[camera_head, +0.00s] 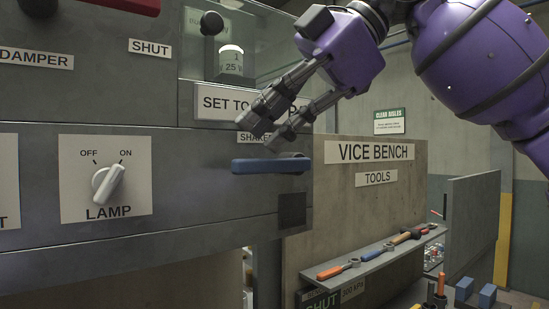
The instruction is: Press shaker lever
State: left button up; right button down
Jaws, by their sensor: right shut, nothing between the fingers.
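The shaker lever (262,165) is a blue horizontal handle on the right part of the grey machine panel. Its dark pivot end is at its right. A "SHAKER" label, partly hidden by my fingers, is just above it. My right gripper (262,133) comes in from the upper right on a purple arm. Its fingers are shut and empty, with the tips just above the lever's middle and right part. I cannot tell whether a fingertip touches the lever. My left gripper is not in view.
A lamp knob (107,184) is on the panel at left. A vice bench board (370,200) stands at right, with a tool shelf (375,250) below. The space below the lever's left part is clear.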

aim_at(268, 161)
jog(key=shift+f, duration=2.5)
dwell(1.8)
jog(key=shift+r, duration=0.15)
jog(key=shift+w+r, duration=0.1)
jog(key=shift+r, duration=2.5)
notch_tip(268, 161, up, 5)
